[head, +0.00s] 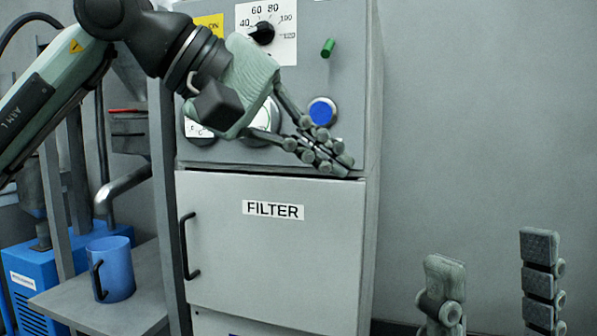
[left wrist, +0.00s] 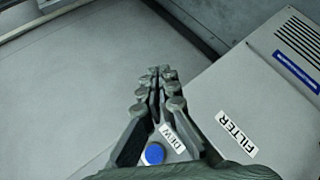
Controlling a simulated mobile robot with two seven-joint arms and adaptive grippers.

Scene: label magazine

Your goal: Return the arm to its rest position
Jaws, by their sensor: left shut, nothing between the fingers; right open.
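My left gripper (head: 330,158) is shut and empty. In the head view it hangs in front of the grey cabinet's upper panel, near the blue button (head: 322,111) and above the right part of the FILTER door (head: 272,250). The left wrist view also shows the shut left gripper (left wrist: 158,85), with the FILTER label (left wrist: 236,134) to its right and the blue button (left wrist: 154,154) below. I cannot tell whether its fingertips touch the panel. My right gripper (head: 492,300) is open and empty at the lower right, with its two fingers wide apart.
The panel has a black dial knob (head: 262,33), a green toggle (head: 328,47) and round gauges partly hidden by my left gripper. The FILTER door is closed, with a black handle (head: 188,246). A blue mug (head: 112,270) stands on a grey shelf (head: 75,300). The right wall area is clear.

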